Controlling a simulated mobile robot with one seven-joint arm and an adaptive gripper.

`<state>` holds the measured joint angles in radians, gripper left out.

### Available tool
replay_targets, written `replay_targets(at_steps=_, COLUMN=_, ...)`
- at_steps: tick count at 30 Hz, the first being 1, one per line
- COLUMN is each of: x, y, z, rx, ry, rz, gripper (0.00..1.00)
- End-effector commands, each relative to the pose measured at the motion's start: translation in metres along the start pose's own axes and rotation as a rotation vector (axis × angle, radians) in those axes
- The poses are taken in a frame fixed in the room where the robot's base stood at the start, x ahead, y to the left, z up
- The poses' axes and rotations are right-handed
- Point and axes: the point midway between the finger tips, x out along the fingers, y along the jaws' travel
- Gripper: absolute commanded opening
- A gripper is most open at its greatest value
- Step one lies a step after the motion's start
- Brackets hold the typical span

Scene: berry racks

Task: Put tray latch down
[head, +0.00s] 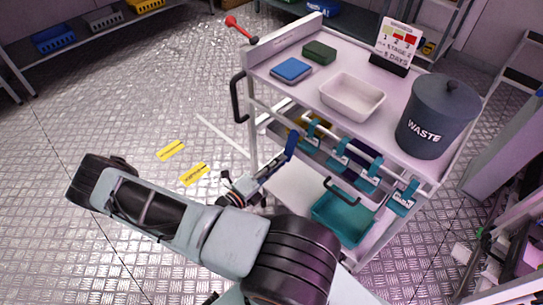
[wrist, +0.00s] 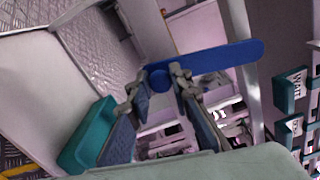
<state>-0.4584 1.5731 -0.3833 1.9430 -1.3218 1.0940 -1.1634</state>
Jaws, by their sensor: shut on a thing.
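The latch appears as a long, flat blue bar with a rounded end. It is tilted upward at the cart's left end in the head view (head: 291,146) and crosses the upper middle of the wrist view (wrist: 215,61). My gripper (wrist: 160,77) is shut on the bar near its rounded end, with one finger on each side. In the head view my gripper (head: 266,178) is at the bar's lower end. How the bar is fixed to the cart is hidden. A teal tray (head: 341,222) with a dark handle sits on the lower shelf.
The white cart (head: 310,88) carries a grey waste bin (head: 437,105), a white tub (head: 352,97), a blue box (head: 292,69), a green box (head: 319,52) and a sign (head: 396,42). Teal labelled clips (head: 368,175) line its side.

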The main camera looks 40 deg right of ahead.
Motion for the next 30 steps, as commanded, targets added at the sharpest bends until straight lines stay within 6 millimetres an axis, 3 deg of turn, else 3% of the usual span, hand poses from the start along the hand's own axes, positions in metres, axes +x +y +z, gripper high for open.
replay_targets(at_steps=9, x=0.0, y=-0.001, z=-0.019, rx=-0.146, ry=0.001, rz=0.001, gripper=0.0)
replay_targets(at_steps=27, x=0.0, y=-0.001, z=-0.024, rx=-0.186, ry=0.002, rz=0.001, gripper=0.0)
replay_targets(at_steps=28, x=0.0, y=-0.001, z=-0.024, rx=-0.186, ry=0.002, rz=0.001, gripper=0.2)
replay_targets(at_steps=30, x=0.0, y=-0.001, z=-0.024, rx=-0.186, ry=0.002, rz=0.001, gripper=0.28)
